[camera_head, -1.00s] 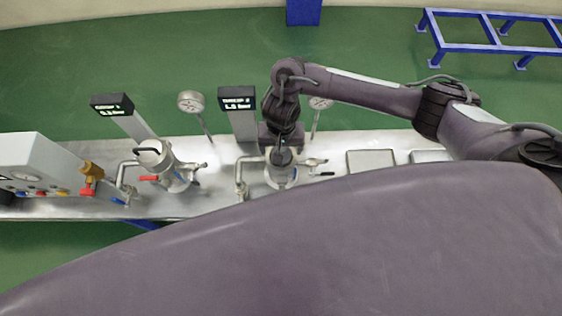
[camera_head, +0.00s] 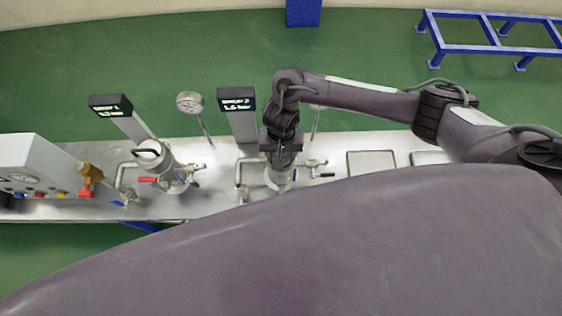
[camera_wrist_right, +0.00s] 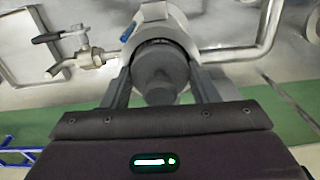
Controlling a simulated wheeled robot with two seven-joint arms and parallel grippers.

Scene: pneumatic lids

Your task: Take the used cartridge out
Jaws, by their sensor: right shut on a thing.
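My right gripper (camera_head: 281,158) is over the right-hand metal housing (camera_head: 274,181) on the bench. In the right wrist view, its two fingers (camera_wrist_right: 160,92) lie on either side of a dark grey round cartridge (camera_wrist_right: 160,68) and are shut on it. The cartridge is at the open mouth of the silver housing (camera_wrist_right: 152,14); how deep it sits cannot be told. In the head view my gripper hides the cartridge. The left-hand housing (camera_head: 160,163) has a lid with a black handle (camera_head: 147,152). My left gripper is not in view.
Valves and pipes (camera_wrist_right: 75,50) stand close beside the housing. Display posts (camera_head: 236,100) and gauges (camera_head: 190,103) rise behind. A shallow square tray (camera_head: 371,163) lies on the bench to the right. A grey control box (camera_head: 38,160) is at the far left.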

